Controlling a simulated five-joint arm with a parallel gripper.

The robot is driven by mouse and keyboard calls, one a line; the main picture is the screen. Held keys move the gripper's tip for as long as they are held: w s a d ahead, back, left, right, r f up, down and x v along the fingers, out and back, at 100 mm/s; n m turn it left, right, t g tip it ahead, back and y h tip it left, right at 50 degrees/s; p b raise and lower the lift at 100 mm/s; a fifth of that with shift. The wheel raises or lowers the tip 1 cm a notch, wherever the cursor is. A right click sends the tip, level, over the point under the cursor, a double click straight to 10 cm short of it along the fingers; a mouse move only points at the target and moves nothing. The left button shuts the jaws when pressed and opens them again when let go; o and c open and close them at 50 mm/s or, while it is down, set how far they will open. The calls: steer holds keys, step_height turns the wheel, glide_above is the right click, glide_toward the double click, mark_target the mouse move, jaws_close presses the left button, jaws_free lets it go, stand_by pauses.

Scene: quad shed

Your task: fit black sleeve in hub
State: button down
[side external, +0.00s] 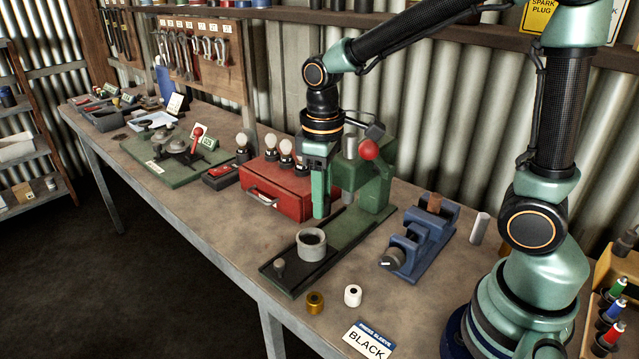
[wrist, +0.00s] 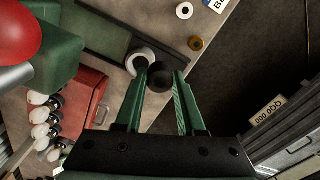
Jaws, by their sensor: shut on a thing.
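My gripper (side external: 319,208) points straight down over the press base, just above and behind the hub in the side view. In the wrist view my gripper (wrist: 166,82) is shut on the black sleeve (wrist: 161,79), a short dark ring held at the fingertips. The hub (side external: 312,246) is a pale grey cup with a dark bore, standing on the press's dark slide. It also shows in the wrist view (wrist: 133,61), where the sleeve and a finger partly overlap it. The sleeve cannot be made out in the side view.
A white sleeve (side external: 352,296) and a brass sleeve (side external: 315,304) stand near the front edge by a card (side external: 367,340) reading "BLACK". The green press (side external: 374,185) with a red knob stands close behind my gripper. A red box (side external: 277,190) lies left, a blue vice (side external: 420,240) right.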

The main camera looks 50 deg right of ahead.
glide_above(312, 241)
step_height(312, 241, down, 6)
steer(key=shift+r, duration=0.1)
steer(key=shift+f, duration=1.9)
steer(key=shift+f, duration=0.55)
stand_by(0.4)
steer(key=shift+c, duration=2.2)
jaws_free()
steer(key=shift+c, duration=0.9)
steer(key=shift+r, duration=3.6)
steer(key=shift+f, duration=0.1)
steer(key=shift+f, duration=3)
